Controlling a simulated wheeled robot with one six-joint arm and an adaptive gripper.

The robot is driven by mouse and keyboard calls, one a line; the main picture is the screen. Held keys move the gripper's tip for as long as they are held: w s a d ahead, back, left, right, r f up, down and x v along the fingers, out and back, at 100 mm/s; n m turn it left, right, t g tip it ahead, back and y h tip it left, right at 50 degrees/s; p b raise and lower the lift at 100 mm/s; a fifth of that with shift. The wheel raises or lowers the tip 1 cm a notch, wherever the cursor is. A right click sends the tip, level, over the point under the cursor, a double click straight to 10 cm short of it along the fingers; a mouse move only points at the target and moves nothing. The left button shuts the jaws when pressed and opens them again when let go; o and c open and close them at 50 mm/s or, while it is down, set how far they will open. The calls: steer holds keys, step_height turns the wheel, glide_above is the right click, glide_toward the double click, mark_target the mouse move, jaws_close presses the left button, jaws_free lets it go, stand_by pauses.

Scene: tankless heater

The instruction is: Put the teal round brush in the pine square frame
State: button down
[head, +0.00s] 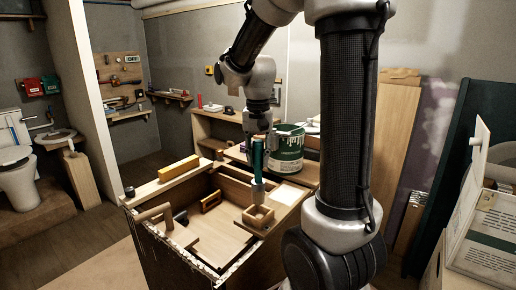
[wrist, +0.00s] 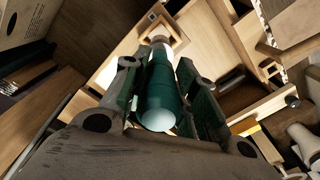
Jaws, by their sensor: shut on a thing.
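The teal round brush (head: 257,160) is upright in my gripper (head: 258,140), which is shut on it. Its lower end is at the opening of the pine square frame (head: 258,217) in the head view; I cannot tell whether it touches the bottom. The frame sits at the right side of the wooden box top. In the wrist view the brush (wrist: 160,90) lies between the two fingers of my gripper (wrist: 168,98), its far end pointing toward the pine frame (wrist: 143,30), which is partly hidden behind it.
A green paint can (head: 287,150) stands just behind my gripper. A yellow block (head: 178,168) lies on the box's back left rim. A wooden cylinder (head: 154,212) and small dark pieces are at the box's left. The box floor (head: 215,230) is mostly clear.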

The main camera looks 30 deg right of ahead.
mark_target(258, 141)
steer(key=shift+f, duration=3.4)
steer(key=c, duration=1.1)
jaws_free()
steer(key=shift+o, duration=0.2)
step_height(258, 141, up, 12)
